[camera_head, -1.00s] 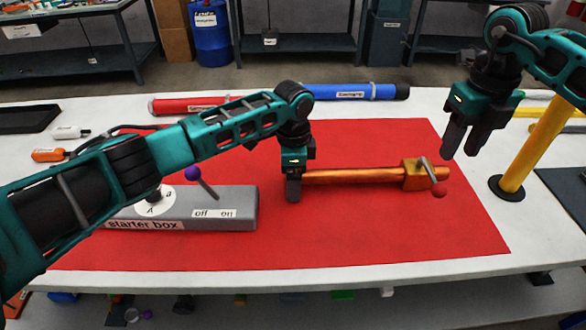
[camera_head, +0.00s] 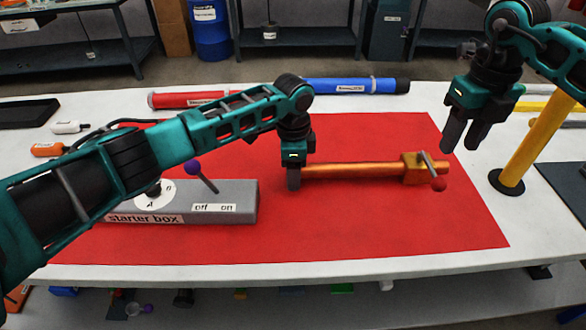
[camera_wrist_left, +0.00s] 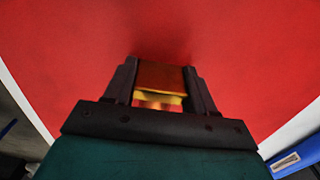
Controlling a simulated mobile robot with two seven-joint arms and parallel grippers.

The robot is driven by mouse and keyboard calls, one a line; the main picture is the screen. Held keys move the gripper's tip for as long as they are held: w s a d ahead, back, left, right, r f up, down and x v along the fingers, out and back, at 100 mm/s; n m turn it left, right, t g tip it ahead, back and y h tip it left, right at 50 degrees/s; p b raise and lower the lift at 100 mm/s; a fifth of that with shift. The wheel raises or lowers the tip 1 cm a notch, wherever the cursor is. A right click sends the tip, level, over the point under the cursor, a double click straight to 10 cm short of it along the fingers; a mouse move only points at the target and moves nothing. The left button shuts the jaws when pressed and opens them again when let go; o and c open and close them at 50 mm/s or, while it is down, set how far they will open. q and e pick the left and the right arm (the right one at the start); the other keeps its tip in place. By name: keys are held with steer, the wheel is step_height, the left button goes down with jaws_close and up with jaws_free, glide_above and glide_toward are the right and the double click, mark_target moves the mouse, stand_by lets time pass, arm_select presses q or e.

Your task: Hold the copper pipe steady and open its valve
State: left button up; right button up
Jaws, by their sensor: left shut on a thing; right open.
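The copper pipe (camera_head: 350,170) lies across the red mat (camera_head: 400,220), with a block-shaped valve (camera_head: 415,168) at its right end. The valve has a grey lever with a red ball knob (camera_head: 439,184). My left gripper (camera_head: 294,180) is shut on the pipe's left end. In the left wrist view the pipe (camera_wrist_left: 161,76) sits between both fingers (camera_wrist_left: 160,85). My right gripper (camera_head: 464,138) is open and empty, above and to the right of the valve, apart from it.
A grey starter box (camera_head: 225,205) with a purple-knobbed lever (camera_head: 193,168) stands left of the pipe. Red (camera_head: 185,99) and blue (camera_head: 350,86) tubes lie behind the mat. A yellow post (camera_head: 535,145) stands at right. The mat's front right is clear.

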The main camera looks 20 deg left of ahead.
steer(key=c, duration=0.5)
steer(key=shift+s+a+r+n, duration=0.2)
steer(key=shift+a+n, duration=0.4)
steer(key=shift+n, duration=0.2)
jaws_close()
steer(key=s+a+n+t+h, duration=0.1)
steer(key=a+n, duration=0.3)
steer(key=n, duration=0.4)
steer(key=s+a+r+n+h, duration=0.1)
steer(key=s+a+n, duration=0.3)
steer(key=n, duration=0.5)
steer(key=shift+r+t+h, duration=0.15)
steer(key=shift+t+h, duration=0.25)
steer(key=shift+h, duration=0.1)
